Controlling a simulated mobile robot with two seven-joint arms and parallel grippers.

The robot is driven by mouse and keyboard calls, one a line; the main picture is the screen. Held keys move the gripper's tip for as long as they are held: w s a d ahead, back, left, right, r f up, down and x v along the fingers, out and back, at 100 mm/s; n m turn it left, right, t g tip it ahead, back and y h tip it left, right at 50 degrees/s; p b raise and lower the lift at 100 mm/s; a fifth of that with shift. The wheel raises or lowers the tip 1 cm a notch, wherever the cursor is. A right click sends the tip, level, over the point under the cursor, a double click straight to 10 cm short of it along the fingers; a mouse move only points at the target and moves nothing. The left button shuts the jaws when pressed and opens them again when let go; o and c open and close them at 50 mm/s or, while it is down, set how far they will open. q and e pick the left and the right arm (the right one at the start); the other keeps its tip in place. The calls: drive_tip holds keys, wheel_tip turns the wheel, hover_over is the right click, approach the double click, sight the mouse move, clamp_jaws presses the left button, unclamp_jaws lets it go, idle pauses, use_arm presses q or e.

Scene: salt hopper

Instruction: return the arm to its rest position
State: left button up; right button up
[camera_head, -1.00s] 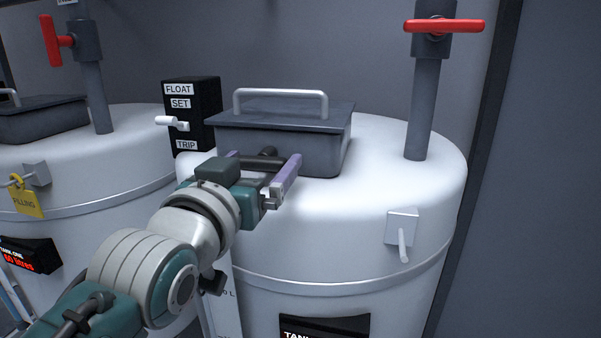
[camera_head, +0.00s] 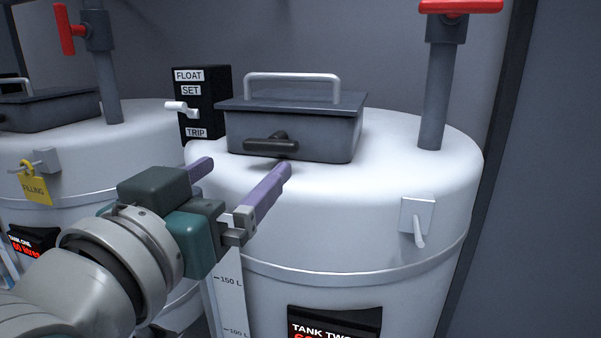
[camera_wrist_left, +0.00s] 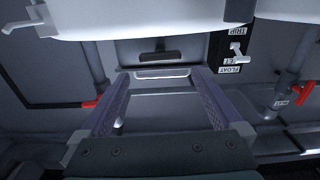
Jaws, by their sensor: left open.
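My left gripper (camera_head: 243,178) is open and empty, its purple fingers spread in front of the right-hand white tank (camera_head: 400,160). The grey box (camera_head: 330,132) on that tank's top has a metal handle (camera_head: 292,78) above and a dark T-shaped latch (camera_head: 270,145) on its front. The fingertips point toward the box and appear apart from the latch. In the left wrist view, the open fingers (camera_wrist_left: 160,80) frame the latch (camera_wrist_left: 158,57) and the handle (camera_wrist_left: 162,73), with the picture upside down. My right gripper is out of view.
A black FLOAT SET/TRIP switch box (camera_head: 205,100) stands left of the grey box. Pipes with red valves (camera_head: 460,7) rise from the tanks. A second white tank (camera_head: 130,140) with a yellow FILLING tag (camera_head: 34,187) stands at left. A grey bracket (camera_head: 416,213) sticks out from the right-hand tank.

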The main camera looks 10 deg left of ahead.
use_arm(q)
drive_tip(key=s+a+f+m+g+p, duration=0.1)
drive_tip(key=s+f+g+p, duration=0.2)
drive_tip(key=s+g, duration=0.4)
drive_tip(key=s+a+f+m+g+p, duration=0.1)
drive_tip(key=s+f+g+p, duration=0.3)
drive_tip(key=s, duration=1.2)
drive_tip(key=a+g+p, duration=0.1)
drive_tip(key=g, duration=0.2)
drive_tip(key=shift+a+f, duration=0.1)
